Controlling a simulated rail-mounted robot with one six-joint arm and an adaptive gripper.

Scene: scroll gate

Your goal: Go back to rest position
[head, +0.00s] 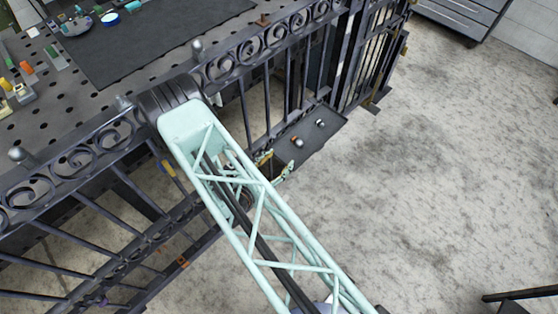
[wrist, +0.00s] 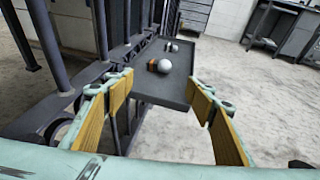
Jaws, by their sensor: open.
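My gripper (wrist: 160,115) is open and empty in the wrist view, its two fingers with yellow pads spread apart. Beyond and between the fingertips is a dark shelf (wrist: 168,88) fixed to the gate's side. A white ball with an orange-brown part (wrist: 164,66) sits on the shelf, and a smaller similar piece (wrist: 172,47) sits farther back. In the head view my pale green arm crosses the scroll gate (head: 235,65), and the gripper (head: 276,172) shows partly beside the near end of the shelf (head: 318,137). The arm hides part of the gripper.
A perforated table (head: 60,95) with a dark mat (head: 150,40) and small parts lies behind the gate. A grey drawer cabinet (head: 465,15) stands at the back right. The concrete floor (head: 430,180) to the right is mostly clear. A dark piece of furniture (head: 525,297) shows at the lower right.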

